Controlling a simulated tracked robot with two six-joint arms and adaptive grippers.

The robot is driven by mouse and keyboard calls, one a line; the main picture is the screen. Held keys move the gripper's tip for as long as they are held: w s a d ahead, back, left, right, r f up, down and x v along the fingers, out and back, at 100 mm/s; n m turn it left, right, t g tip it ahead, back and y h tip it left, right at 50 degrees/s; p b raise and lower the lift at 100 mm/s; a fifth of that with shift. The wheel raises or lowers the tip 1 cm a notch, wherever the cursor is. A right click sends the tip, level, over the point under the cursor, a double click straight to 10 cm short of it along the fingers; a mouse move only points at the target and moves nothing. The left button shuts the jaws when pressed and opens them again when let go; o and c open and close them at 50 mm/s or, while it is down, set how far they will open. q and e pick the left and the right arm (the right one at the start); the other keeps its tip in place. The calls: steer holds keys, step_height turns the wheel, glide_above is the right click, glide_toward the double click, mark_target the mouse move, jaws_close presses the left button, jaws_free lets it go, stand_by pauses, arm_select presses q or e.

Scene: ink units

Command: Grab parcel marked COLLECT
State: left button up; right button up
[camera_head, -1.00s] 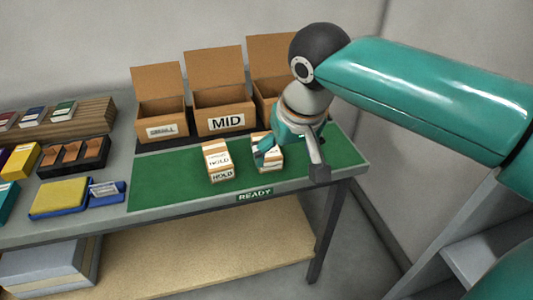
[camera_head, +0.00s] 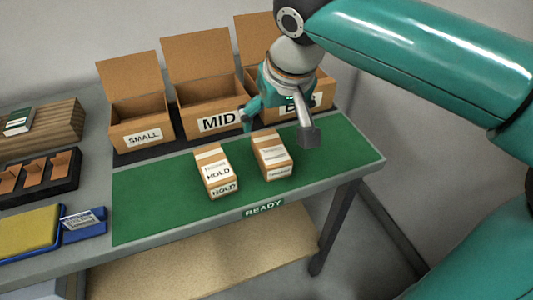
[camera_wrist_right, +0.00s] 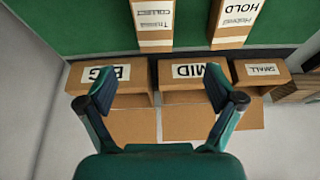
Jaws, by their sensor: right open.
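The parcel marked COLLECT (camera_head: 272,156) is a brown carton with white labels, lying on the green mat. Its label is too small to read in the head view, but the word COLLECT shows upside down on the parcel in the right wrist view (camera_wrist_right: 153,22). My right gripper (camera_head: 278,126) is open and empty, above and just behind this parcel, by the boxes. In the right wrist view my two fingers (camera_wrist_right: 157,88) are spread wide, with the parcel beyond them. My left gripper is out of view.
A similar parcel marked HOLD (camera_head: 215,172) lies left of it, with a narrow gap. Open boxes marked SMALL (camera_head: 142,122), MID (camera_head: 211,108) and BIG (camera_head: 319,88) line the back. The green mat (camera_head: 150,208) is clear at left and right.

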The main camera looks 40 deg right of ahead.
mark_target(270, 146)
steer(key=x, duration=0.4)
steer(key=b+x, duration=0.1)
steer(key=x, duration=0.3)
steer(key=shift+s+d, duration=0.2)
steer(key=shift+d, duration=0.05)
steer(key=x, duration=0.2)
steer(key=b+x, duration=0.1)
steer(key=x, duration=0.1)
steer(key=shift+s+f, duration=0.1)
steer(key=shift+s, duration=0.15)
steer(key=shift+w+d+f+b, duration=0.1)
steer(key=shift+w+f+b, duration=0.2)
steer(key=shift+f, duration=0.15)
steer(key=shift+f, duration=0.25)
steer(key=c, duration=1.4)
steer(key=shift+r, duration=0.2)
